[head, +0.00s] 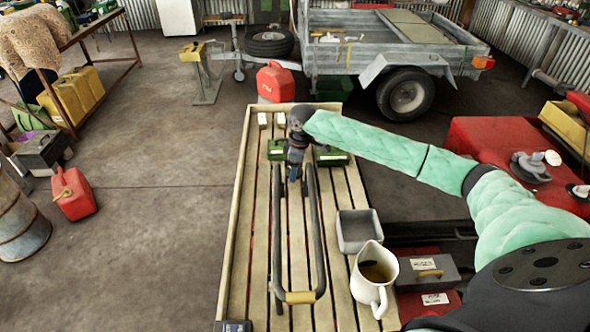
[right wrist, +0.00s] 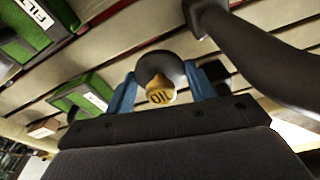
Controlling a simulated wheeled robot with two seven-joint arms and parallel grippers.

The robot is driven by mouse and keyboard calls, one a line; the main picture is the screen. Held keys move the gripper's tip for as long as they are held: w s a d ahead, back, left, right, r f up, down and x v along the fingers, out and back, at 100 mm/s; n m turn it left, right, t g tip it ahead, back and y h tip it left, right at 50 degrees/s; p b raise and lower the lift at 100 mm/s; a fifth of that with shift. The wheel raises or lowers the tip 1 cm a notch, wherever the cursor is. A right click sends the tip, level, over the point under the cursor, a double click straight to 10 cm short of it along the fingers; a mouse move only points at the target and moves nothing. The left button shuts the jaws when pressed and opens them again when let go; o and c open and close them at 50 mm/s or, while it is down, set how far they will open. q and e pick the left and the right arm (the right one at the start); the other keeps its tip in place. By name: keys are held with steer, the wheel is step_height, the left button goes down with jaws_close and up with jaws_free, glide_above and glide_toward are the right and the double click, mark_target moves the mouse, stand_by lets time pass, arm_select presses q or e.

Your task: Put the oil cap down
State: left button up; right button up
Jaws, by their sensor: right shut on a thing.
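My right gripper (head: 294,174) reaches in from the right over the slatted wooden surface (head: 240,200), near the far end of a dark tubular bar (head: 314,235). In the right wrist view its blue fingers (right wrist: 162,92) are shut on the oil cap (right wrist: 160,90), which has a yellow face with "OIL" on it and a dark round part behind. Slats show beyond the cap; I cannot tell how far off they are. In the head view I cannot make out the cap at the gripper. My left gripper is not in view.
Green filter boxes (head: 333,158) lie beside the gripper. A grey tray (head: 356,228) and a white jug (head: 372,285) with brown liquid stand on the right edge. A red fuel can (head: 275,82) is behind. Slats left of the bar are mostly clear.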

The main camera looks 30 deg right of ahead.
steer(key=shift+f, duration=0.85)
steer(key=o, duration=1)
steer(key=shift+f, duration=0.1)
